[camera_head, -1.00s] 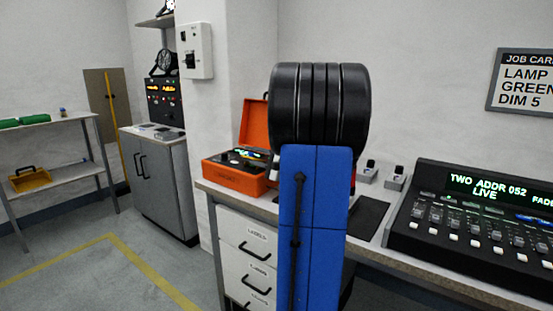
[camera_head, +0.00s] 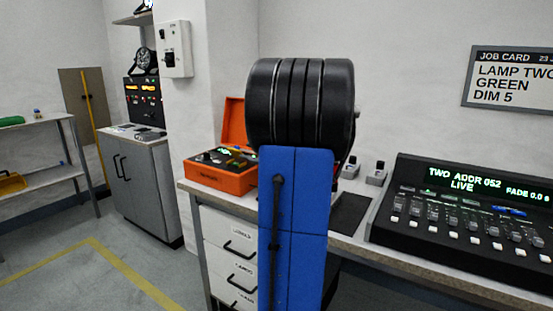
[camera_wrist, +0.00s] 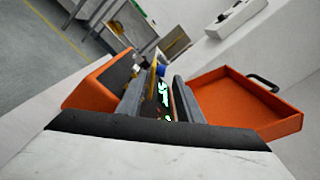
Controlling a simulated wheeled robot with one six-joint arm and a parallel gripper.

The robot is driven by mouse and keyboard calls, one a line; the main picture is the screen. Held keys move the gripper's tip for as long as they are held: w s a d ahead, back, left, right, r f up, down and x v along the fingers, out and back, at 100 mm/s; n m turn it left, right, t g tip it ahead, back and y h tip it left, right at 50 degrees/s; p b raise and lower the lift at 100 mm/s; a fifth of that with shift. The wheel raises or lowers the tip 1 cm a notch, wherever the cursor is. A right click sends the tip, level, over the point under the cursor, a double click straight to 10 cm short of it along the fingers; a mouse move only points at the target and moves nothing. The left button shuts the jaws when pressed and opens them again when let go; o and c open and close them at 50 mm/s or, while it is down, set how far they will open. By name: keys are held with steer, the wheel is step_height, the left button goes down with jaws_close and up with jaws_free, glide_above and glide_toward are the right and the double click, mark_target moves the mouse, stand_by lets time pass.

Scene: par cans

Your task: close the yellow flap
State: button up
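The orange case (camera_head: 222,180) stands on the bench with its lid (camera_head: 234,122) raised; small yellow and green parts show inside. In the wrist view the case body (camera_wrist: 88,88) is at left and its open lid (camera_wrist: 245,104) at right. My gripper (camera_wrist: 162,78) points into the case, its two grey fingers apart. Between them show a dark face with lit green marks (camera_wrist: 164,95), a narrow yellow part (camera_wrist: 151,80) and a bit of blue. I cannot tell for sure whether this yellow part is the flap, or whether a finger touches it. My arm hides my gripper in the head view.
A control desk (camera_head: 470,215) with a lit display stands on the bench at right. A job card (camera_head: 515,78) hangs above it. A grey cabinet (camera_head: 145,190) and a shelf (camera_head: 45,178) stand at left. Floor between them is clear.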

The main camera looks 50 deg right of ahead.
steer(key=s, duration=1)
steer(key=shift+s+d, duration=0.15)
steer(key=shift+d, duration=0.2)
